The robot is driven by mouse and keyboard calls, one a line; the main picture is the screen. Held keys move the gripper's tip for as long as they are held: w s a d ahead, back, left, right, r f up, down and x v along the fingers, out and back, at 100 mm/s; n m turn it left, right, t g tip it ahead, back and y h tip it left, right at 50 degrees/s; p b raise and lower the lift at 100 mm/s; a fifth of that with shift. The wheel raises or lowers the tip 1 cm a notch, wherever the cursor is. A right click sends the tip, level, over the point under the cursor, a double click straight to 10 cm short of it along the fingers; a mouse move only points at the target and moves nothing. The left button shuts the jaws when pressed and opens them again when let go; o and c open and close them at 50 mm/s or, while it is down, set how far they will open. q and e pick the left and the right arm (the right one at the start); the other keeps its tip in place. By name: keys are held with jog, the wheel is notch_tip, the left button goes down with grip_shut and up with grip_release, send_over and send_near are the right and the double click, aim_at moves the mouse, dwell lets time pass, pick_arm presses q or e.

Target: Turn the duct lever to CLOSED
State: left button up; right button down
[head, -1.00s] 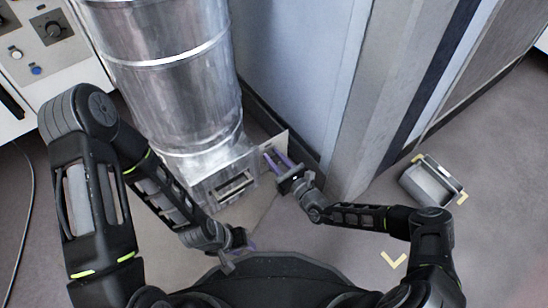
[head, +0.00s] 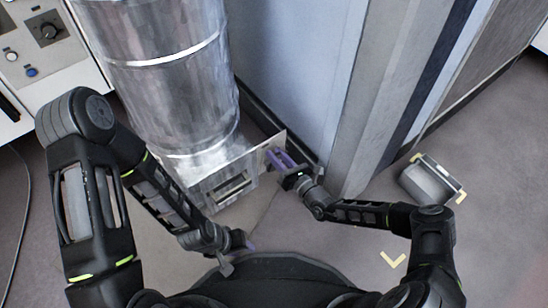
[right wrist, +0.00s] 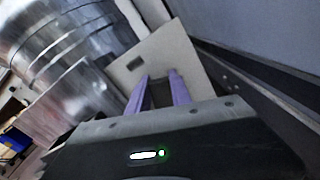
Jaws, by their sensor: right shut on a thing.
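The shiny metal duct (head: 178,95) stands at the left centre, with a flat metal plate (head: 268,143) at its foot. The same plate shows behind my fingers in the right wrist view (right wrist: 181,52). My right gripper (head: 276,158) is at this plate, its purple fingers (right wrist: 158,84) pointing at it. It is shut on the duct lever, which is mostly hidden between the fingers. I cannot read any lever marking. My left gripper (head: 248,244) hangs low near my base, away from the duct; its jaw opening cannot be made out.
A blue-grey wall panel (head: 300,70) and a grey post (head: 365,110) stand close behind the right gripper. A grey bin (head: 430,182) sits on the floor at right, by yellow corner marks. A control panel (head: 45,45) is at the upper left.

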jog(key=shift+w+d+f+m+b, duration=0.25)
jog(key=shift+d+m+b, duration=0.1)
jog(key=shift+m, duration=0.4)
jog(key=shift+w+d+f+m+b, duration=0.2)
jog(key=shift+d+m+b, duration=0.1)
jog(key=shift+m, duration=0.45)
jog(key=c, duration=1.2)
grip_release()
jog(key=shift+o, duration=0.2)
jog(key=p+v, duration=0.3)
jog(key=v, duration=0.4)
jog(key=shift+s+d, duration=0.25)
jog(key=shift+s, duration=0.05)
